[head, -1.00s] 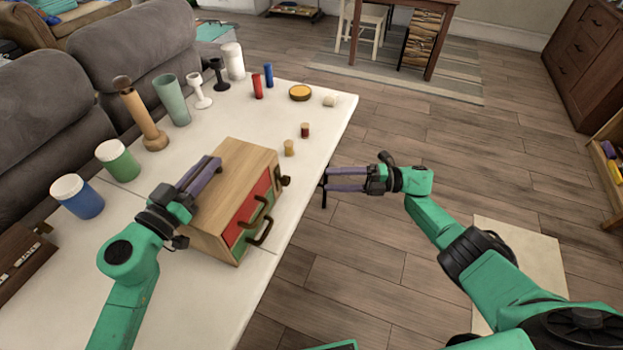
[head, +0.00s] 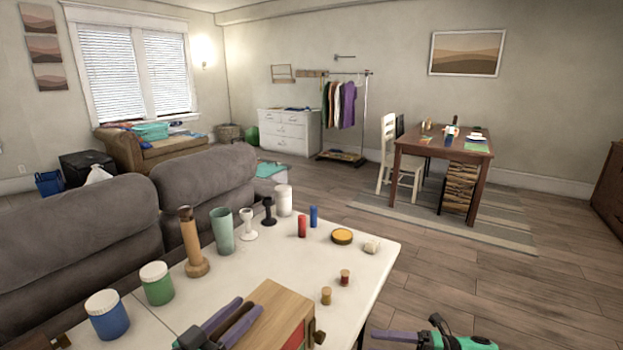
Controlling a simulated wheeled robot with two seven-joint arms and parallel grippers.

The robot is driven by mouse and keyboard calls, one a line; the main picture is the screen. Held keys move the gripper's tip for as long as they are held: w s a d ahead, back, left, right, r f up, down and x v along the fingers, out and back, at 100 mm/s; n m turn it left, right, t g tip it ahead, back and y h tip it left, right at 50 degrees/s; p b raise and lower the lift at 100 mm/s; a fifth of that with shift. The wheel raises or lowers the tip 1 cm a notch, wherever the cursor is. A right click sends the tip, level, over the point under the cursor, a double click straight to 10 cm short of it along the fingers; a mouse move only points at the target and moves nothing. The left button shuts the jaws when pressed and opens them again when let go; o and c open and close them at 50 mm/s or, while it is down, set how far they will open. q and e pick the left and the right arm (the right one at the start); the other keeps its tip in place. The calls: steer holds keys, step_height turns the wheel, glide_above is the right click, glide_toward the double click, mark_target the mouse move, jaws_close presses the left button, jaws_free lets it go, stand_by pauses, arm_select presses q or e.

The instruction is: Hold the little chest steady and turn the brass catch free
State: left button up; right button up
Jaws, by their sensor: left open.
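The little chest (head: 273,308) is a light wooden box at the bottom of the head view, standing on the white table. Its lower part and most of its front are cut off; a strip of red front (head: 297,336) shows. The brass catch (head: 318,337) sits at the chest's right side, small and partly cropped. My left gripper (head: 248,305) is open, its purple fingers at the chest's left upper edge; I cannot tell whether they touch it. My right gripper (head: 376,335) is right of the catch, apart from the chest, beyond the table edge.
The white table (head: 375,262) holds a blue jar (head: 107,315), a green jar (head: 157,284), a wooden candlestick (head: 190,243), a teal cup (head: 222,232) and small corks (head: 326,296). A grey sofa (head: 90,225) borders the left.

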arm_select(q)
steer(key=o, duration=0.6)
steer(key=shift+c, duration=0.2)
steer(key=shift+s, duration=0.1)
